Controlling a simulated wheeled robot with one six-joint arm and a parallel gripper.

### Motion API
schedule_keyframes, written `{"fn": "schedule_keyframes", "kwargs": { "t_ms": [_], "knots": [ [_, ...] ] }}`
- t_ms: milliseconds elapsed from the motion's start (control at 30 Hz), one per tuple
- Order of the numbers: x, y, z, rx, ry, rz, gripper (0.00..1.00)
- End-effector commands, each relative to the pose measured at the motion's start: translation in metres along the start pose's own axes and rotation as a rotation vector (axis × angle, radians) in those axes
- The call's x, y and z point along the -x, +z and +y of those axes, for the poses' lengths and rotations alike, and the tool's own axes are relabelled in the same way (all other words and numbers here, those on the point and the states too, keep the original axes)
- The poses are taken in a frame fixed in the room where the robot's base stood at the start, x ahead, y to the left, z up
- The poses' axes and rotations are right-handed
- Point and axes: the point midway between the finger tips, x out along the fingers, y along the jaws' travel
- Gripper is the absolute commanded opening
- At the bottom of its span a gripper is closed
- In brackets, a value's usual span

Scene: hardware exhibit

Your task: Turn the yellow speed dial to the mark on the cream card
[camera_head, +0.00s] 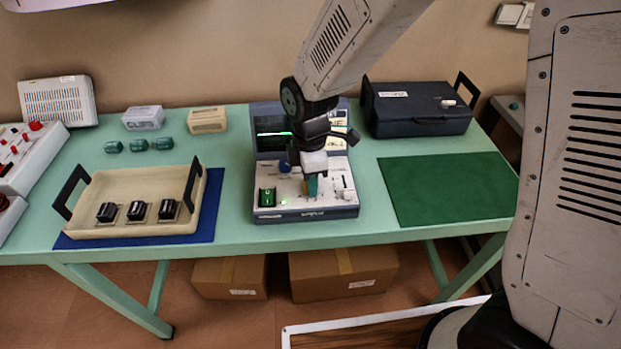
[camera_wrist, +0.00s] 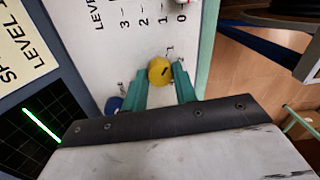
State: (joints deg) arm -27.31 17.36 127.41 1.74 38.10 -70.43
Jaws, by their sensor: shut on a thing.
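The yellow speed dial (camera_wrist: 160,71) sits on the light panel of the bench device (camera_head: 306,213). It has a dark pointer line and small numbers around it. My gripper (camera_wrist: 161,78) has its two green fingers on either side of the dial and is shut on it. In the head view my gripper (camera_head: 312,187) comes down onto the panel and mostly hides the dial. The cream card (camera_head: 337,119) is at the back right of the device, partly behind my arm. Part of it shows in the wrist view (camera_wrist: 22,45), its writing cut off and its mark not readable.
A cream tray (camera_head: 135,185) stands left, a dark case (camera_head: 418,108) back right. The green mat (camera_head: 447,187) is empty.

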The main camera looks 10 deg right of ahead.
Motion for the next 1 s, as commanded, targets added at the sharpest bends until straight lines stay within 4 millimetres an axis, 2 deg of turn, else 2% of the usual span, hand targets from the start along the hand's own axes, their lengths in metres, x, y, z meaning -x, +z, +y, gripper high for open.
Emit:
{"fn": "schedule_keyframes", "kwargs": {
  "t_ms": [667,700,767,1000],
  "knots": [
    [0.0012,-0.0012,0.0012,0.068,0.004,-0.001,0.05],
    [0.0012,-0.0012,0.0012,0.067,0.004,-0.001,0.31],
    [0.0011,-0.0012,0.0011,0.067,0.004,-0.002,0.48],
    [0.0005,-0.0006,0.0005,0.066,0.002,-0.003,0.50]
  ]
}}
